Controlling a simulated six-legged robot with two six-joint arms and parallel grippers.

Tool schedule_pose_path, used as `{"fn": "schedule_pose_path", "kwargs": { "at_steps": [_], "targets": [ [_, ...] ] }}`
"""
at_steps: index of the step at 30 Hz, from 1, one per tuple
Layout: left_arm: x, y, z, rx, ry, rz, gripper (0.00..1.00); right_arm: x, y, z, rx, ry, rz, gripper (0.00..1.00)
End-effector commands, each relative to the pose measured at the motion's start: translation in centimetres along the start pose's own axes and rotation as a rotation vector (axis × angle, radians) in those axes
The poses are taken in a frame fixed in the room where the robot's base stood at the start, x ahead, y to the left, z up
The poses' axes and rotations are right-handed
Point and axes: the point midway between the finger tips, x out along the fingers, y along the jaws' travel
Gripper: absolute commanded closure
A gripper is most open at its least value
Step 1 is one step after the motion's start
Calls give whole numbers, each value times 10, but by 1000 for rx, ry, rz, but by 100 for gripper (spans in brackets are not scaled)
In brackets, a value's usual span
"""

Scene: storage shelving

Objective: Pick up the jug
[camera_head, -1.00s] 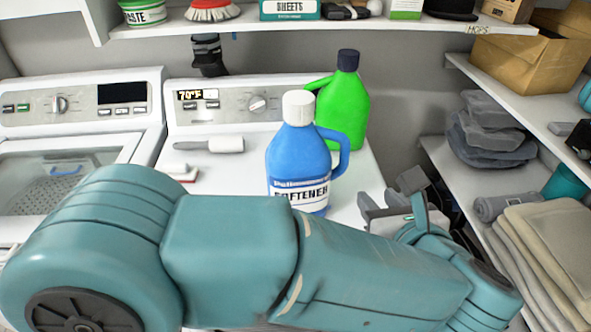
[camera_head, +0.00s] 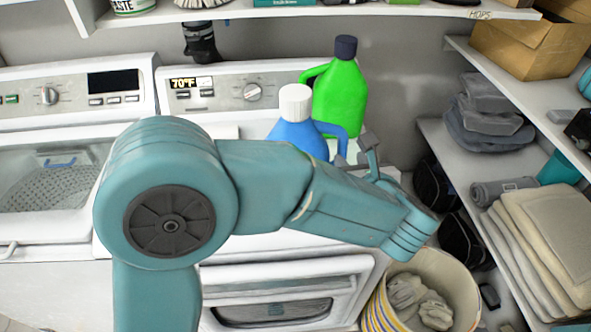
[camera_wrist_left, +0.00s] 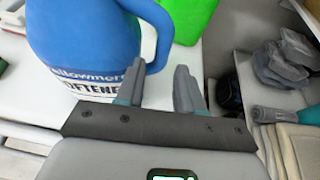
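A blue softener jug (camera_head: 298,132) with a white cap stands upright on the white machine top. My left arm hides its lower part in the head view. Its body fills the upper left of the left wrist view (camera_wrist_left: 75,45), with its loop handle (camera_wrist_left: 163,30) on the right side. A green jug (camera_head: 340,98) with a dark cap stands just behind it. My left gripper (camera_head: 357,152) is close to the blue jug's handle side. In the left wrist view its two fingers (camera_wrist_left: 160,90) are apart, with the handle just beyond the gap; contact cannot be told. My right gripper is not in view.
A washer (camera_head: 60,150) is at left. A shelf (camera_head: 320,12) runs above the jugs. Right-hand shelves hold a cardboard box (camera_head: 530,50), grey cloths (camera_head: 485,120) and folded towels (camera_head: 545,240). A striped basket (camera_head: 455,280) stands on the floor below my left gripper.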

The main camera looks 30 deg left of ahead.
Motion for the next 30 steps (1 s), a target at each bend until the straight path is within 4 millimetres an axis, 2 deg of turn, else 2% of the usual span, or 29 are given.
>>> {"fn": "schedule_pose_path", "kwargs": {
  "at_steps": [6, 9, 12, 18, 20, 21, 22, 30],
  "targets": [
    [33, 0, 8, 1, 2, 6, 63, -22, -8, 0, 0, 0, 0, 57],
    [47, 0, 5, 1, 1, 4, 63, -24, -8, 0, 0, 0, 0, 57],
    [54, -1, 4, -1, 1, 2, 63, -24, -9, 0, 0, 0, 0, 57],
    [54, -1, 4, -1, 0, 1, 63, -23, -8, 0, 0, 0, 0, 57],
    [54, -1, 4, -1, 0, 1, 83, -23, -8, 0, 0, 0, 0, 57],
    [54, -1, 4, -1, 0, 1, 96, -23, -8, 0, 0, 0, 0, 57],
    [54, -1, 4, -1, 0, 1, 100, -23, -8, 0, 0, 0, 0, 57],
    [54, -1, 4, 1, 0, 1, 100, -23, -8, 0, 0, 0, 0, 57]
  ]
}}
